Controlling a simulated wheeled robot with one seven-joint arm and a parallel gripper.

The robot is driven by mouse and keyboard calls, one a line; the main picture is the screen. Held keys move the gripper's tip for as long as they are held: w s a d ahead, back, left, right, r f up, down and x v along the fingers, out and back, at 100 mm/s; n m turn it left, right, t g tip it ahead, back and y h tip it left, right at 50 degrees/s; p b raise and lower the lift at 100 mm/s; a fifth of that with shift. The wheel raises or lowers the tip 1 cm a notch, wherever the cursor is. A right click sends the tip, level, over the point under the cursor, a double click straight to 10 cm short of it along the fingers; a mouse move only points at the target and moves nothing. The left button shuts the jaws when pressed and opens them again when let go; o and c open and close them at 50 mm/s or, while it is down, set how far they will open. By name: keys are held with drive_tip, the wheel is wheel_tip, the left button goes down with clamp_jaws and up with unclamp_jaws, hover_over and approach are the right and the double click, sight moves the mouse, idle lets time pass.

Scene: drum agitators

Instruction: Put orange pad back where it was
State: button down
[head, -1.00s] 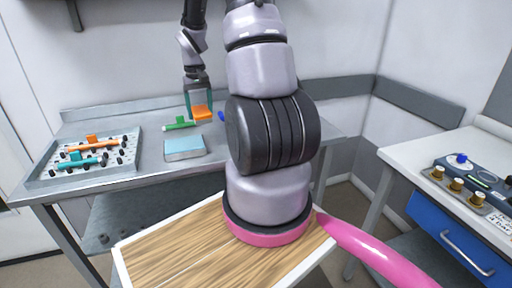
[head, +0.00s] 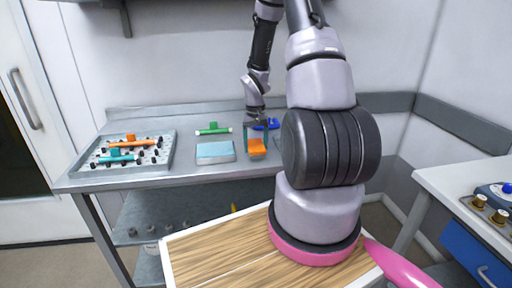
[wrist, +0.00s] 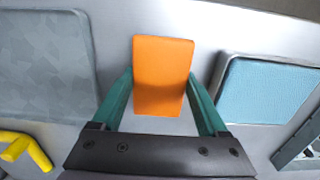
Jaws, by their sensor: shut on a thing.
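The orange pad (head: 257,147) is a small block held between the two teal fingers of my gripper (head: 256,138). In the wrist view the orange pad (wrist: 162,75) stands out between the fingertips of my gripper (wrist: 160,88), over the grey metal bench top. In the head view it is low over the bench, just right of the light blue pad (head: 215,152). I cannot tell whether it touches the bench. The light blue pad (wrist: 268,90) also shows at the right of the wrist view.
A grey tray (head: 92,164) with black pegs, an orange piece (head: 130,141) and a teal piece (head: 118,156) stands at left. A green piece (head: 213,129) and a blue piece (head: 267,124) lie farther back. A grey pad (wrist: 45,65) and a yellow piece (wrist: 25,150) show in the wrist view.

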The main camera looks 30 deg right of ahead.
drive_tip(key=shift+f, duration=0.4)
drive_tip(key=shift+f, duration=0.15)
unclamp_jaws()
